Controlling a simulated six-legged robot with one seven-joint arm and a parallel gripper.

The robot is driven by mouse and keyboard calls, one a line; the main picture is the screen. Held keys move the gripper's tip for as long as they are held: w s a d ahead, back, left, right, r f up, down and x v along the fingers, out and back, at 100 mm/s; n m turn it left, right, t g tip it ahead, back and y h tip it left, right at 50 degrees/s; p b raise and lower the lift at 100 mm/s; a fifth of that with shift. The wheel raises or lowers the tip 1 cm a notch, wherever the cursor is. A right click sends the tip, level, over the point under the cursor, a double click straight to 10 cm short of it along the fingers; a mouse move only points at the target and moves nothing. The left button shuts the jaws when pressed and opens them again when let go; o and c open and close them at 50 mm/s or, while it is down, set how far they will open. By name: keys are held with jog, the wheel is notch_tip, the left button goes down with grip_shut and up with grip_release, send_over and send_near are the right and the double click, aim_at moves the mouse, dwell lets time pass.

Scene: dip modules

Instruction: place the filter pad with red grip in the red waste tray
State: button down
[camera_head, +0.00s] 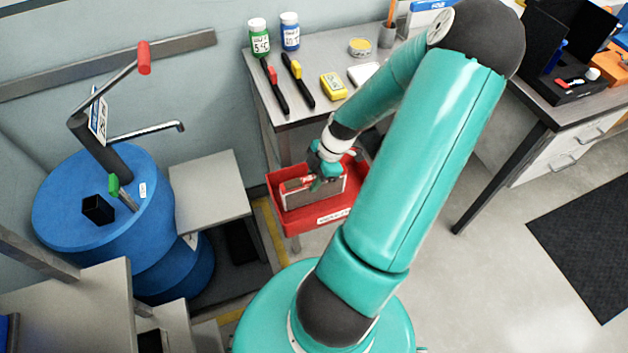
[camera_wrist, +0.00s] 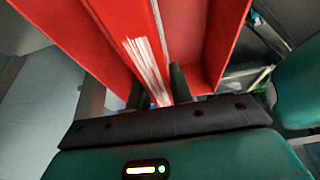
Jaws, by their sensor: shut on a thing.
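The red waste tray (camera_head: 300,221) stands low between the grey bench and my base, with a white label on its front. My gripper (camera_head: 318,182) reaches down into the tray's opening. It is shut on the filter pad (camera_head: 325,191), a greyish panel with a red grip (camera_head: 297,184). The pad appears upright within the tray walls. I cannot tell whether it touches the tray floor. In the wrist view, the red tray wall (camera_wrist: 227,35) rises beside a red and whitish part of the pad (camera_wrist: 150,62) between my fingers (camera_wrist: 158,90).
The grey bench (camera_head: 305,115) behind holds a green bottle (camera_head: 259,38), a blue bottle (camera_head: 290,32), two dark-handled tools and a yellow device (camera_head: 333,86). A blue drum (camera_head: 70,200) with a crank and a grey step (camera_head: 210,188) stand left. Open floor lies right.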

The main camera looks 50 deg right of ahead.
jog(key=shift+f, duration=0.45)
jog(key=shift+f, duration=0.15)
jog(key=c, duration=1.3)
grip_release()
jog(key=shift+o, duration=0.2)
